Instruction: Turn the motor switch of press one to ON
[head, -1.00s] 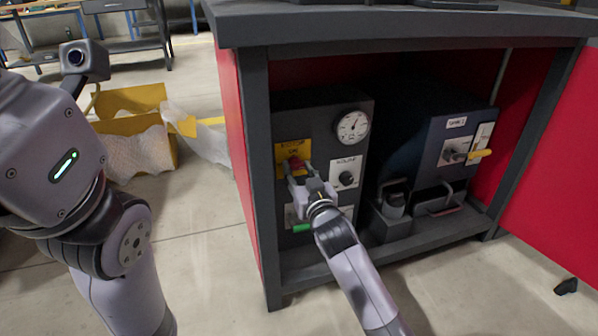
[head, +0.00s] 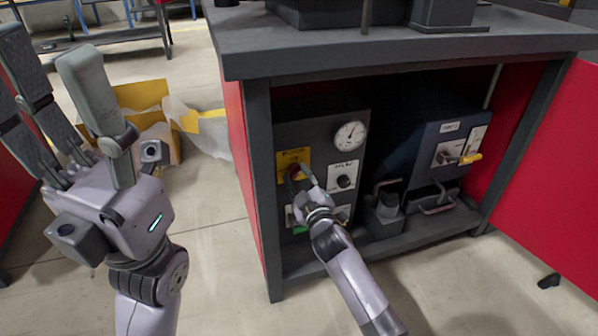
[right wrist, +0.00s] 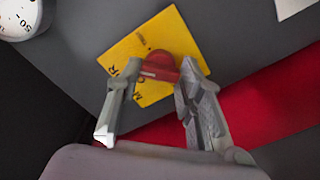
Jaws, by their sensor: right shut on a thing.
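The motor switch is a red knob (head: 293,172) on a yellow plate (head: 291,158), on the front of the grey control box (head: 320,135) inside the cabinet. The right wrist view shows the red knob (right wrist: 159,66) and the yellow plate (right wrist: 150,92) closely. My right gripper (head: 301,174) is shut on the red knob, with one finger on each side of it. It partly covers the knob in the head view, and the knob's exact setting cannot be read. My left gripper (head: 62,95) is raised at the left, its fingers spread and empty, away from the cabinet.
The red cabinet door (head: 553,185) is open at the right. The grey worktop (head: 400,45) overhangs above.

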